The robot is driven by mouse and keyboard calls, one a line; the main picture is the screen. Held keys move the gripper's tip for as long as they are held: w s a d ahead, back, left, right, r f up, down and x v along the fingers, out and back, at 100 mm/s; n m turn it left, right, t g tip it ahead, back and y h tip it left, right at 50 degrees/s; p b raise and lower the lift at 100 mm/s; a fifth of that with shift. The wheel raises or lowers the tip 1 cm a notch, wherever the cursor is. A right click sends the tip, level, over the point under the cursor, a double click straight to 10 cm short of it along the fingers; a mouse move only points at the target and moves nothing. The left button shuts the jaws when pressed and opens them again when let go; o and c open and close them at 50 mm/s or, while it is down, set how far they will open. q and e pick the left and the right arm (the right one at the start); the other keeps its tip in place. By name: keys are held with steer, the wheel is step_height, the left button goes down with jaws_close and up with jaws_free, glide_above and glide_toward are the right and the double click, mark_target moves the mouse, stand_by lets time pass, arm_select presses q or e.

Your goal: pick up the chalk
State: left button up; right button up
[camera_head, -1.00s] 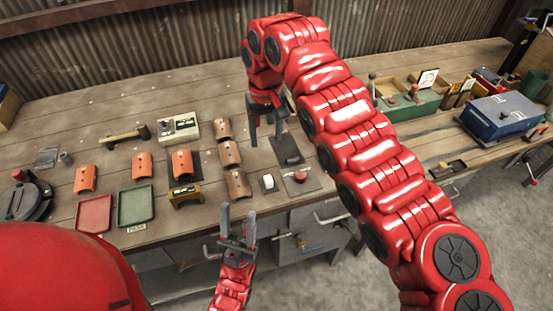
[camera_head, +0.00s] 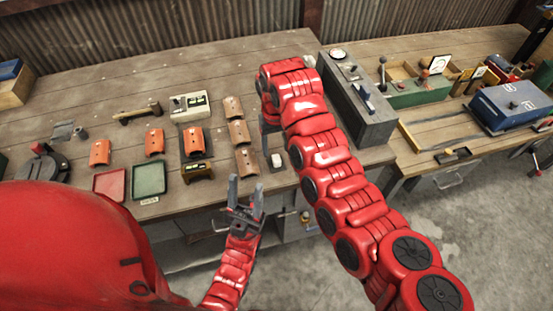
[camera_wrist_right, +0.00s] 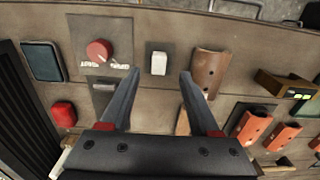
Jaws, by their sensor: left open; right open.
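The chalk is a small white block (camera_head: 277,161) on a dark square pad near the front edge of the bench. It also shows in the right wrist view (camera_wrist_right: 159,63), lying just beyond the space between the fingertips. My right gripper (camera_head: 269,142) is open and empty, close to the chalk and partly hidden by its own arm. In the right wrist view its two fingers (camera_wrist_right: 159,76) point at the chalk, one on each side. My left gripper (camera_head: 246,193) is open and empty, in front of the bench edge.
Curved brown tiles (camera_head: 246,160) lie left of the chalk, with orange tiles (camera_head: 155,142) further left. A red knob on a plate (camera_wrist_right: 99,51) is beside the chalk pad. A grey box with switches (camera_head: 357,100) stands right of my right arm.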

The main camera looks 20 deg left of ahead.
mark_target(277, 158)
steer(key=shift+f+p, duration=0.4)
steer(key=shift+p, duration=0.05)
step_height(277, 158, down, 4)
steer(key=shift+f+p, duration=0.2)
steer(key=shift+p, duration=1.05)
steer(key=shift+w+f, duration=0.15)
jaws_close()
